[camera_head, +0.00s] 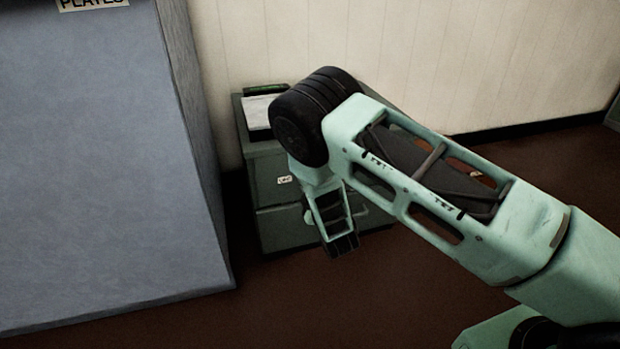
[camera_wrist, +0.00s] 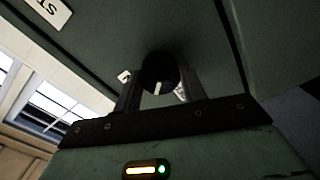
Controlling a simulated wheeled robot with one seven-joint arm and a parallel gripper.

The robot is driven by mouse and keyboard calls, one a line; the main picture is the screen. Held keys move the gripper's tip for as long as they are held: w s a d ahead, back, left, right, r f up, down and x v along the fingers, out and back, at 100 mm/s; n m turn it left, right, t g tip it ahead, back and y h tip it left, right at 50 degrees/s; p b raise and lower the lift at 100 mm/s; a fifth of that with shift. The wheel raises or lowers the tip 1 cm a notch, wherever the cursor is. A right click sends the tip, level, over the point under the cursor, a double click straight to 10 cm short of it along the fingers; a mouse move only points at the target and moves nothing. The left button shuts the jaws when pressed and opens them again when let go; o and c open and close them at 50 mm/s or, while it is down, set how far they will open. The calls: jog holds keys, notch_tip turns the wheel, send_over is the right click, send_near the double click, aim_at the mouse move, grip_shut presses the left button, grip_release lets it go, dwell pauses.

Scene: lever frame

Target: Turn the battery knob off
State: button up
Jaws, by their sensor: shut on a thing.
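The battery knob (camera_wrist: 158,72) is round and black with a white pointer line. In the wrist view it sits on a dark green panel (camera_wrist: 110,38), and its pointer line points toward the bottom of the picture. My gripper (camera_wrist: 160,84) has one finger on each side of the knob and is shut on it. In the head view my gripper (camera_head: 342,246) hangs at the end of the arm in front of a grey-green cabinet (camera_head: 278,228). The knob is hidden in the head view.
A white label with partly cut-off letters (camera_wrist: 50,10) is on the panel in the wrist view. A large blue-grey slanted block (camera_head: 100,180) stands left of the cabinet. White papers (camera_head: 257,113) lie on the cabinet top. Brown floor (camera_head: 330,310) is clear in front.

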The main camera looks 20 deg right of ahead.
jog(key=shift+f+n+p, duration=0.1)
jog(key=shift+n+p, duration=1.75)
jog(key=shift+n, duration=3.05)
jog(key=o, duration=1)
jog(key=s+p, duration=0.2)
jog(key=s, duration=0.6)
jog(key=s+p, duration=0.3)
jog(key=s, duration=0.6)
jog(key=shift+s+r+p, duration=0.2)
jog(key=shift+s+p, duration=0.05)
jog(key=shift+p, duration=0.05)
jog(key=shift+h, duration=0.4)
